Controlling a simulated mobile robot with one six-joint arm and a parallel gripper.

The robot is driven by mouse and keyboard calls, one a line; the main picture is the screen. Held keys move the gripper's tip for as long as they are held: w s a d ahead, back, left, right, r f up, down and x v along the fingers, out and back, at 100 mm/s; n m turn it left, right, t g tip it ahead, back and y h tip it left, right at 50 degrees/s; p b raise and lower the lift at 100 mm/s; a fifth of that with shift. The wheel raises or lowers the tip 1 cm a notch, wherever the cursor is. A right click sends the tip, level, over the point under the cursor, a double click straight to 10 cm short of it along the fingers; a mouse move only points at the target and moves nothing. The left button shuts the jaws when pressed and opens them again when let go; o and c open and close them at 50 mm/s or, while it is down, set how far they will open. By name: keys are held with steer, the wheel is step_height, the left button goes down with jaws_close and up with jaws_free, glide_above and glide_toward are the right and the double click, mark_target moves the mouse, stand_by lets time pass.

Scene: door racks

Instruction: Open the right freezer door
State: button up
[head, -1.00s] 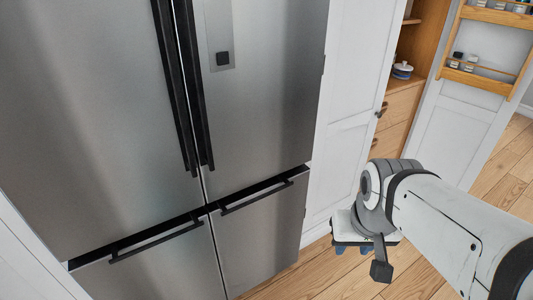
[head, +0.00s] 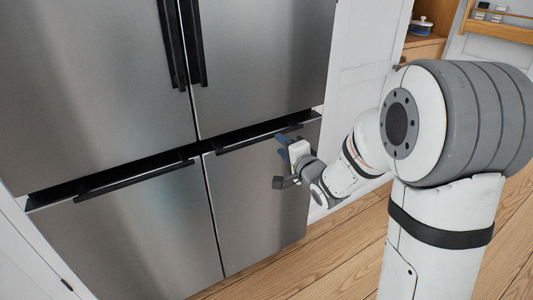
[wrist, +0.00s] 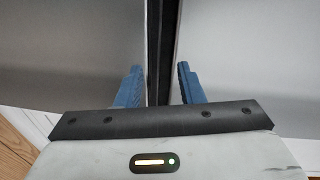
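The right freezer door (head: 250,205) is the lower right steel panel of the fridge, and it is shut. Its dark horizontal bar handle (head: 245,142) runs along its top edge. My gripper (head: 281,145) is at the right part of this handle, with its blue fingers close to the bar. In the wrist view my gripper (wrist: 158,85) is open, one blue finger on each side of a dark strip (wrist: 158,50). The strip lies between the fingertips with gaps on both sides. I cannot tell whether the strip is the handle or the dark gap behind it.
The left freezer door (head: 130,235) with its handle (head: 135,180) is shut, as are the upper fridge doors (head: 265,60). A white cabinet (head: 362,60) stands to the right. The wooden floor (head: 320,255) in front is clear.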

mark_target(264, 139)
steer(key=shift+m+y, duration=0.4)
steer(key=shift+y, duration=0.4)
steer(key=x, duration=0.3)
steer(key=b+x, duration=0.1)
steer(key=x, duration=0.2)
steer(key=s+a+f+b+x, duration=0.1)
steer(key=x, duration=0.1)
steer(key=shift+w+a+f, duration=0.15)
steer(key=shift+w+a, duration=0.2)
steer(key=shift+w, duration=0.05)
jaws_close()
